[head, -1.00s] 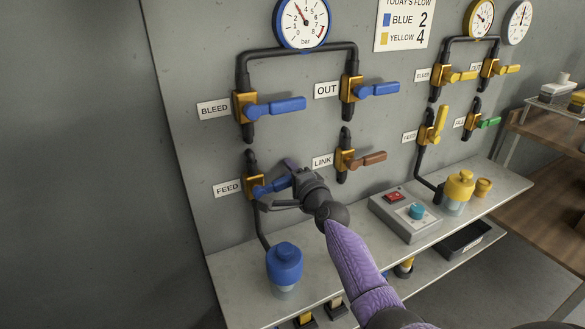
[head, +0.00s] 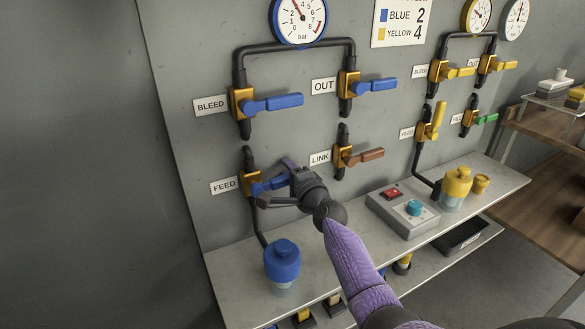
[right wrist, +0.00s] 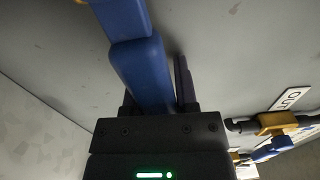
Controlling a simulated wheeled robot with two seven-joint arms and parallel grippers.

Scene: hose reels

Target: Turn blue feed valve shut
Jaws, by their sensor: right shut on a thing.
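The blue feed valve (head: 250,185) is on the wall panel beside the FEED label (head: 224,186), above the blue bottle (head: 283,262). Its blue lever (head: 268,185) points right and slightly up, across the pipe. My right gripper (head: 285,183) is shut on the outer part of this lever. In the right wrist view the lever (right wrist: 142,75) runs down into the jaws, with one dark finger showing along its right side; the other finger is mostly hidden. My left gripper is in neither view.
The brown-handled LINK valve (head: 358,158) is just right of my gripper. Blue BLEED (head: 268,103) and OUT (head: 372,86) valves sit above. A control box (head: 402,211) stands on the shelf to the right. The wall left of the FEED label is clear.

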